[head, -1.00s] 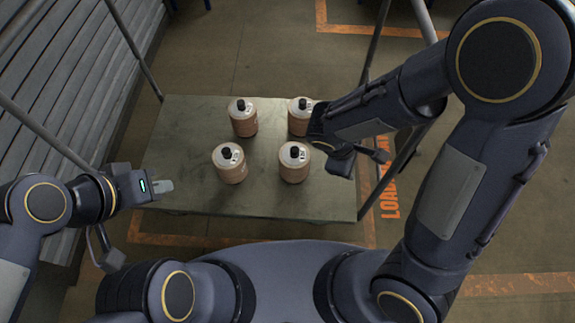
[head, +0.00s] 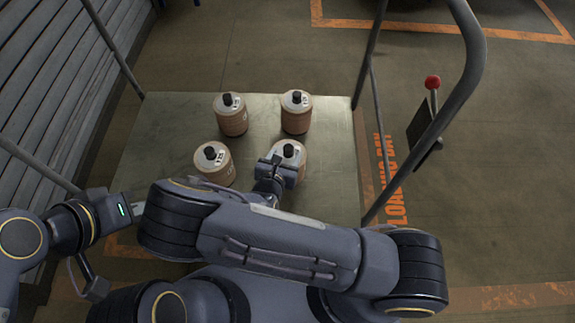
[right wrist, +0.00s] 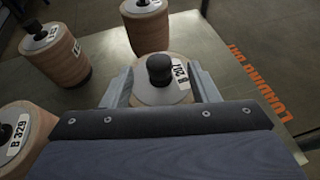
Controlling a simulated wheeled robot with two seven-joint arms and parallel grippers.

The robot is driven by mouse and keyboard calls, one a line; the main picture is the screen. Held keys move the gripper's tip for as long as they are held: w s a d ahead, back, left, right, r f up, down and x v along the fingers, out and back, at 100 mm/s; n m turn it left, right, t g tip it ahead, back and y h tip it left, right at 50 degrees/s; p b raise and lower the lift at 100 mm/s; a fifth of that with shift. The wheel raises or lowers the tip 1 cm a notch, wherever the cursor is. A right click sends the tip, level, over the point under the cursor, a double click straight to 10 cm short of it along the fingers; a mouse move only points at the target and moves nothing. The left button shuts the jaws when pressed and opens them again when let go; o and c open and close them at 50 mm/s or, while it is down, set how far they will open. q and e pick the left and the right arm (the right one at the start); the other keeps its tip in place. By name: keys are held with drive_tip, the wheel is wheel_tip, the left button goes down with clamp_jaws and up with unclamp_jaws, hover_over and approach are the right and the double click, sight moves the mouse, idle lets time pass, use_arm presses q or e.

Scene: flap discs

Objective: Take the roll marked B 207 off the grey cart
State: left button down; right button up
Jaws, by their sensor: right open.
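Several tan rolls with white tops and black knobs stand upright on the grey cart (head: 335,180). In the right wrist view, the roll between my fingers (right wrist: 160,88) bears a tilted label that seems to read B 207. It is the near right roll (head: 291,151) in the head view. My right gripper (right wrist: 162,85) is open, with one finger on each side of this roll's top; contact cannot be told. The gripper also shows in the head view (head: 277,167). My left gripper (head: 128,207) is at the cart's left edge, its fingers partly hidden by my right arm.
A roll marked B 329 (right wrist: 22,140) stands close on the left, the near left roll (head: 214,163) in the head view. Two more rolls (head: 231,115) (head: 296,112) stand behind. Cart rails (head: 470,60) rise at the sides; a red-knobbed lever (head: 432,84) is at right.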

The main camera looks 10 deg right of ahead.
sight(288, 148)
drive_tip(key=b+x, duration=0.1)
drive_tip(key=x, duration=0.3)
drive_tip(key=shift+a+f+b, duration=0.1)
drive_tip(key=shift+f+b, duration=0.1)
drive_tip(key=shift+b, duration=0.1)
drive_tip(key=shift+w+d+f, duration=0.1)
drive_tip(key=shift+w+d, duration=0.1)
drive_tip(key=shift+w, duration=0.25)
clamp_jaws()
idle(0.6)
